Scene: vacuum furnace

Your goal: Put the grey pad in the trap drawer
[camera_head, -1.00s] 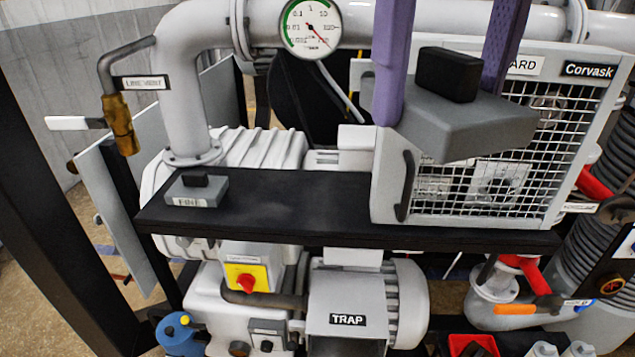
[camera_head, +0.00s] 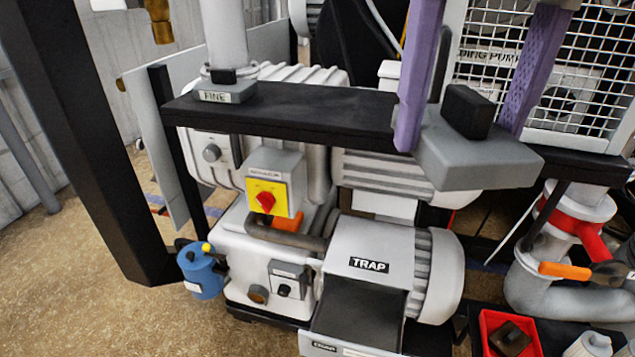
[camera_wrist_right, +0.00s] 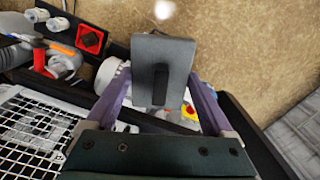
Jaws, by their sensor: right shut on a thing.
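The grey pad (camera_head: 480,160), a flat grey block with a black knob, is held in the air between the two purple fingers of my right gripper (camera_head: 460,138). In the right wrist view the pad (camera_wrist_right: 180,60) also sits between the fingers (camera_wrist_right: 160,85). The trap drawer (camera_head: 325,346) is at the bottom of the head view, pulled out below the white housing labelled TRAP, with a dark interior. The pad is above and to the right of the drawer in the picture, apart from it. My left gripper is not in view.
A small block labelled FINE (camera_head: 228,88) stands on the black shelf (camera_head: 300,115). A mesh cage (camera_head: 540,60) stands at the upper right. A red tray (camera_head: 500,325) is right of the drawer, and a blue can (camera_head: 198,268) is left of the pump.

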